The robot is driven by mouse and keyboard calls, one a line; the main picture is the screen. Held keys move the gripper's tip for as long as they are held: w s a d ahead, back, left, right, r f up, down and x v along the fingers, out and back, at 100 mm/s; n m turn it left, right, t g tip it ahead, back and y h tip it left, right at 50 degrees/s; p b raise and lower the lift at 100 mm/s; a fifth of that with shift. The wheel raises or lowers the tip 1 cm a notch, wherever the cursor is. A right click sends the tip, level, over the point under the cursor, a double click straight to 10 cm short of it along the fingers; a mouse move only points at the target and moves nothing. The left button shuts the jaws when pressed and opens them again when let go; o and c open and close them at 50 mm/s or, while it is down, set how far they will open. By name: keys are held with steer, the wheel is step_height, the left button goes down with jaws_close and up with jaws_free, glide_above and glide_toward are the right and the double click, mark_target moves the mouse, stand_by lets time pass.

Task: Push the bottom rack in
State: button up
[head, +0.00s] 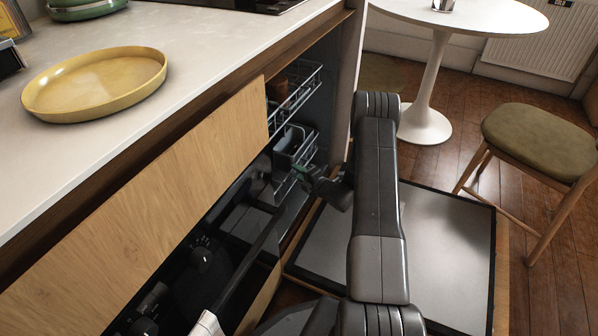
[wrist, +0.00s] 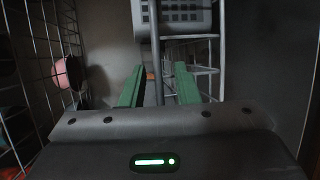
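The dishwasher stands open under the counter, with its door (head: 440,235) folded down flat. The bottom rack (head: 284,190) is a grey wire rack low in the opening, partly hidden by my arm and gripper. In the wrist view its wire bars (wrist: 204,71) lie ahead, with a grey basket (wrist: 195,18) beyond. My gripper (head: 300,170) is at the rack's front. Its two green fingers (wrist: 158,86) are apart, with a grey rack bar showing between them. I cannot tell whether they touch it.
The upper rack (head: 302,90) holds a reddish cup (head: 277,89); its wires fill the left of the wrist view. An oven front (head: 200,258) adjoins at left. A stool (head: 535,140) and white table (head: 465,14) stand right of the door.

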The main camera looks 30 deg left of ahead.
steer(key=p+v, duration=0.3)
steer(key=v, duration=1)
steer(key=shift+d+r, duration=0.15)
steer(key=shift+d, duration=0.05)
steer(key=shift+w+a, duration=0.15)
steer(key=b+x, duration=0.3)
steer(key=x, duration=1)
steer(key=shift+w+a+b, duration=0.1)
steer(key=shift+a+b, duration=0.15)
steer(key=shift+b, duration=0.05)
steer(key=shift+d, duration=0.1)
